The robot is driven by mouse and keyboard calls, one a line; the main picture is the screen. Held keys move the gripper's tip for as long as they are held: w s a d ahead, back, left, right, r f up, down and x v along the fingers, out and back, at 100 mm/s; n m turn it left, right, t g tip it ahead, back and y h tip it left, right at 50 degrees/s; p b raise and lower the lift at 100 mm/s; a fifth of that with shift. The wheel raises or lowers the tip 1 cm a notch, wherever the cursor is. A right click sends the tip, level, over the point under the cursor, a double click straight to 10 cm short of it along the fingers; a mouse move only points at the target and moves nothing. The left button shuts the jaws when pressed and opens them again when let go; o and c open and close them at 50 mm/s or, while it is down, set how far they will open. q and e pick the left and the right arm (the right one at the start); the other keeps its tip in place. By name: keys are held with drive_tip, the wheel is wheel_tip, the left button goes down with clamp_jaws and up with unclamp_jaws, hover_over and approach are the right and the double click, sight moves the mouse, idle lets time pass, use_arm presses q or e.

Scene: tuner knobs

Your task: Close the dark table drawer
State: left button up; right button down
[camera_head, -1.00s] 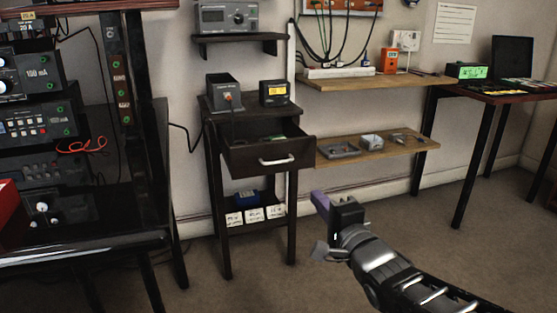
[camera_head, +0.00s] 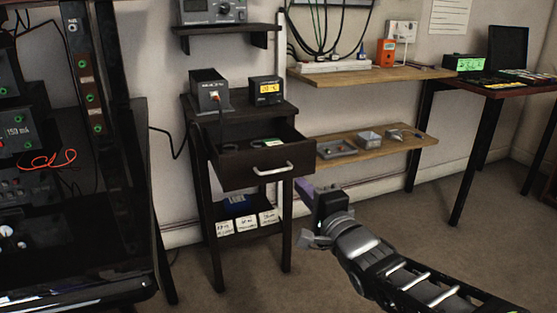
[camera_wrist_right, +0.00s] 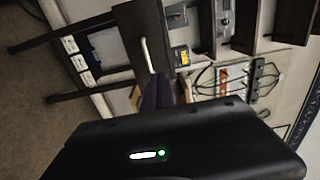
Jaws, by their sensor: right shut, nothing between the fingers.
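The dark table (camera_head: 188,150) stands against the wall in the head view. Its drawer (camera_head: 233,174) is pulled out, with small items visible inside. The drawer has a pale bar handle (camera_head: 272,169), which also shows in the right wrist view (camera_wrist_right: 147,55). My right gripper (camera_head: 304,190) is shut and empty. In the picture it lies just right of and slightly below the handle; it appears apart from the drawer front. In the wrist view the purple fingers (camera_wrist_right: 157,92) point toward the drawer, just below the handle. My left gripper is not in view.
On the table top are a dark box (camera_head: 208,88) and a meter with a yellow display (camera_head: 267,91). A lower shelf holds white labelled boxes (camera_head: 247,222). A wooden wall shelf (camera_head: 395,142) with small parts sits to the right. An equipment rack stands left. Floor in front is clear.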

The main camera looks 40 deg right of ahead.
drive_tip(key=w+p, duration=0.2)
drive_tip(key=p, duration=0.5)
approach(274, 155)
drive_tip(key=b+x, duration=0.1)
drive_tip(key=x, duration=0.4)
drive_tip(key=shift+w+d+f+b, duration=0.15)
drive_tip(key=shift+w+f+b, duration=0.05)
drive_tip(key=shift+w+b, duration=0.2)
drive_tip(key=shift+w+d+r, duration=0.15)
drive_tip(key=shift+w+d, duration=0.05)
drive_tip(key=shift+w, duration=0.25)
